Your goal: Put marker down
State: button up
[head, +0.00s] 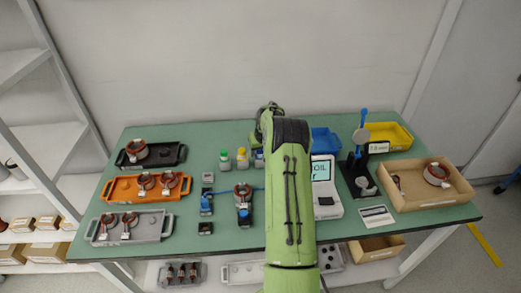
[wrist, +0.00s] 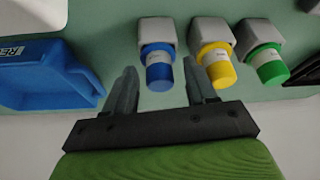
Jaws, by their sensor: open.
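Three markers with coloured ends sit in pale grey holders in the wrist view: a blue marker (wrist: 159,73), a yellow marker (wrist: 218,66) and a green marker (wrist: 267,66). My gripper (wrist: 158,78) is open, with one finger on each side of the blue marker's end. I cannot tell whether either finger touches it. In the head view, the green marker (head: 224,155), yellow marker (head: 242,154) and blue marker (head: 260,155) stand in a row at the back of the table. My arm hides most of the gripper there.
A blue bin (wrist: 45,80) is left of the gripper in the wrist view. The green table (head: 200,140) also holds an orange tray (head: 125,188), a grey tray (head: 150,231), a screen device (head: 324,195), a yellow bin (head: 398,134) and a cardboard box (head: 437,200).

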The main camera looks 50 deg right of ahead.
jog(key=v, duration=1.3)
jog(key=s+a+r+n, duration=0.2)
jog(key=a+r, duration=0.5)
jog(key=a, duration=0.4)
jog(key=s+a+r+n, duration=0.1)
jog(key=s+a+r, duration=0.1)
jog(key=a+r, duration=0.65)
jog(key=s+a+f+n+t+y, duration=0.1)
jog(key=s+a+f+n+y, duration=0.1)
jog(key=s+a, duration=1.5)
jog(key=s+f, duration=0.1)
jog(key=s, duration=0.2)
jog(key=shift+s+a+n+t, duration=0.3)
jog(key=shift+a+n+t, duration=0.1)
